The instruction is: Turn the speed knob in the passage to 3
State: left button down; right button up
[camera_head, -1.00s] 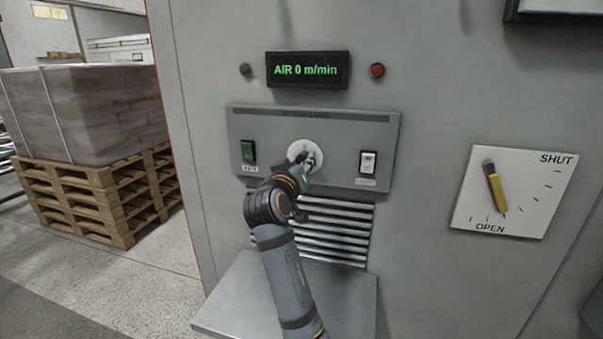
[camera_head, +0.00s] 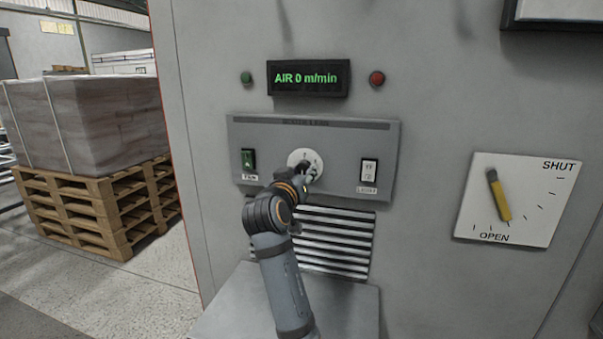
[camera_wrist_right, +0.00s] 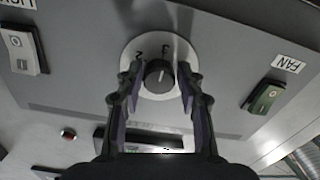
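The speed knob (camera_wrist_right: 159,76) is a dark round knob with a pale pointer line on a white dial plate. In the right wrist view the figures 2 and 3 show on the dial, seen turned over. The dial plate (camera_head: 299,157) also shows in the head view, partly hidden by my right gripper (camera_head: 309,173). In the right wrist view my right gripper (camera_wrist_right: 159,72) is open, with one finger on each side of the knob and narrow gaps to it. A black display (camera_head: 308,78) reads AIR 0 m/min. My left gripper is in neither view.
A green FAN switch (camera_head: 249,159) and a white LIGHT switch (camera_head: 369,172) flank the dial. Louvres (camera_head: 330,240) lie below it. A yellow lever (camera_head: 499,197) on a SHUT/OPEN plate is at right. Pallets (camera_head: 100,210) stand left beyond the wall's edge.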

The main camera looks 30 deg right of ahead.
aim_at(305, 129)
jog(key=shift+o, duration=1.2)
jog(key=shift+r, duration=0.1)
notch_tip(305, 129, up, 10)
jog(key=shift+f, duration=0.1)
